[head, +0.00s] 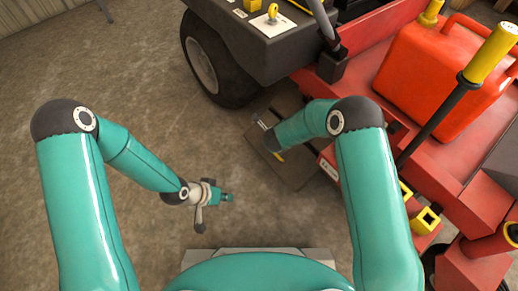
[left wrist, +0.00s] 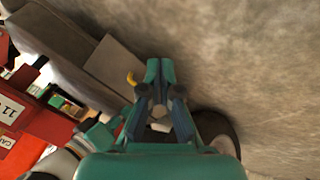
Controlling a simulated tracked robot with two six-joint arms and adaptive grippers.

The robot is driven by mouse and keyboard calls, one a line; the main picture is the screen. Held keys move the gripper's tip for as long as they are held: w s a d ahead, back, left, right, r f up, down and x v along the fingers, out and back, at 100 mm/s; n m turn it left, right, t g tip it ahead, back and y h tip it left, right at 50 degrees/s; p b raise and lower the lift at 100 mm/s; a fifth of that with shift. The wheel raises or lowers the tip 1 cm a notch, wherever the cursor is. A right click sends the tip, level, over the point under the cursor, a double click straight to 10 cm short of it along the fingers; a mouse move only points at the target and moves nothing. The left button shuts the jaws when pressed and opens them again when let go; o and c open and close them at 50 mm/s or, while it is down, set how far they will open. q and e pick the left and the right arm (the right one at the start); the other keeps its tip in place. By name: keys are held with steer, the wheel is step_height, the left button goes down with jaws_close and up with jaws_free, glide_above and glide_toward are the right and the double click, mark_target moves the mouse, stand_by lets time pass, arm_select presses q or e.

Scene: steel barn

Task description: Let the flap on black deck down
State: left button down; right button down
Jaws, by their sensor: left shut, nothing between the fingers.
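A dark flat panel (head: 290,175) sits low beside the red machine in the head view, partly behind my right arm. A narrow piece with pale and yellow marks (head: 264,124) shows at its left edge. I cannot tell which part is the flap and which the black deck. In the left wrist view a grey-brown panel (left wrist: 112,66) lies left of the fingertips, with a small yellow hook (left wrist: 131,79) near them. My left gripper (head: 229,197) is shut and empty over the floor, left of the panel and apart from it; it also shows in the wrist view (left wrist: 160,68). My right gripper is hidden.
The red machine (head: 368,110) fills the right side, with a red fuel can (head: 432,75) and a yellow-gripped lever (head: 490,52). A black tyre (head: 208,62) stands behind the panel. The concrete floor (head: 120,75) at the left is clear.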

arm_select(q)
steer(key=w+d+r+m+t+h, duration=0.1)
steer(key=w+d+r+m, duration=0.2)
steer(key=w, duration=0.5)
steer(key=w+d+r+m+t+h, duration=0.1)
steer(key=w+r+m, duration=0.35)
steer(key=w, duration=0.35)
arm_select(e)
steer(key=shift+d, duration=0.15)
arm_select(q)
steer(key=w+d+f, duration=0.1)
steer(key=d+f, duration=0.2)
steer(key=f, duration=0.3)
steer(key=w+d+f, duration=0.2)
steer(key=d+f, duration=0.1)
steer(key=f, duration=0.2)
steer(key=shift+w+f+m, duration=0.3)
steer(key=shift+f+m, duration=0.05)
steer(key=shift+f, duration=0.9)
arm_select(e)
steer(key=c, duration=1.9)
jaws_free()
